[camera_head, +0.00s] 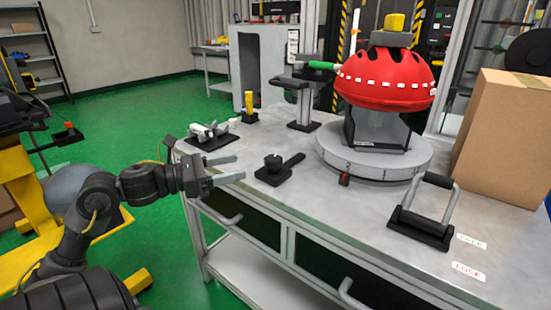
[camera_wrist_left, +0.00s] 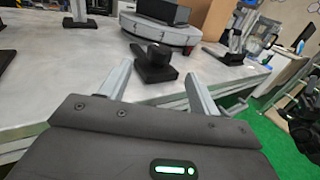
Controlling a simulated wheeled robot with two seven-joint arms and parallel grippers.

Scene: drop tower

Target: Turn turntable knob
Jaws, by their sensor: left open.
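A black knob (camera_head: 272,163) with a lever arm stands on a dark base on the grey workbench, left of the round grey turntable (camera_head: 375,168). The turntable carries a red helmet (camera_head: 385,80) on a stand. My left gripper (camera_head: 239,168) is open and empty at the bench's left edge, its fingers pointing toward the knob with a gap between. In the left wrist view the knob (camera_wrist_left: 158,55) appears beyond and between the open fingertips (camera_wrist_left: 158,78), and the turntable (camera_wrist_left: 150,32) is behind it. My right gripper does not show.
A cardboard box (camera_head: 505,135) is at the right. A small clamp-like device (camera_head: 212,135) and a post with a green tip (camera_head: 303,100) stand behind the knob.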

